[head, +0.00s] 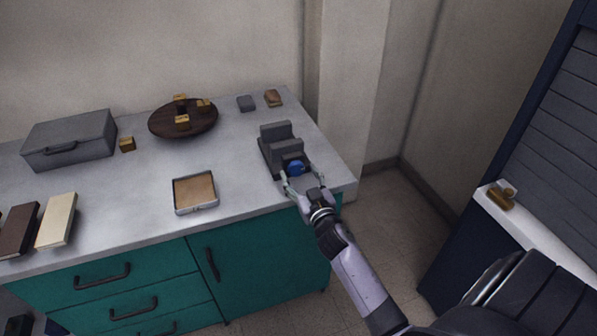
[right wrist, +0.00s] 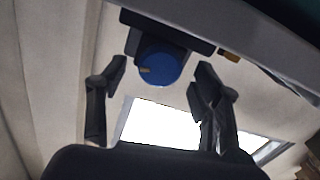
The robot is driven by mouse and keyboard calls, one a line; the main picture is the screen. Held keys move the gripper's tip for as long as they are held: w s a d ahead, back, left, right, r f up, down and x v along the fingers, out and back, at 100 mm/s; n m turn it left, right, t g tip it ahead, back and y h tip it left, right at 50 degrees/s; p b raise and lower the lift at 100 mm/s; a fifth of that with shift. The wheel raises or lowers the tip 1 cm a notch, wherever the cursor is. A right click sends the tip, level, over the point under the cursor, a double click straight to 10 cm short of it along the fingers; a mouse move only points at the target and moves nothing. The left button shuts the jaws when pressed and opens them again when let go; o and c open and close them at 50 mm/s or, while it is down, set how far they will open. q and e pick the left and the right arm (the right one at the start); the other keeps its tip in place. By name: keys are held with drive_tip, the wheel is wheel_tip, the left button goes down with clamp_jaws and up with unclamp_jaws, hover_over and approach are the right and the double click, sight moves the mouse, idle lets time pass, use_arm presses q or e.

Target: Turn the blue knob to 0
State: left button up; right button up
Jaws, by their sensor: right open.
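The blue knob (head: 295,168) is on the front of a dark grey stepped block (head: 287,149) near the right end of the counter. In the right wrist view the knob (right wrist: 162,66) shows a small yellowish mark towards its left side; no numbers can be read. My right gripper (head: 303,184) is open, just in front of the knob. In the right wrist view its fingers (right wrist: 158,82) stand to the left and right of the knob, apart from it. My left gripper is not in view.
The grey counter (head: 130,205) also holds a shallow tray (head: 195,208), a round brown board (head: 205,127) with small yellow blocks, a grey case (head: 70,138) and two small blocks behind the knob's block. A dark blue cabinet with a white ledge (head: 535,232) stands at right.

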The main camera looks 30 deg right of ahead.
drive_tip(key=shift+x, duration=0.8)
drive_tip(key=shift+c, duration=0.3)
drive_tip(key=c, duration=1.1)
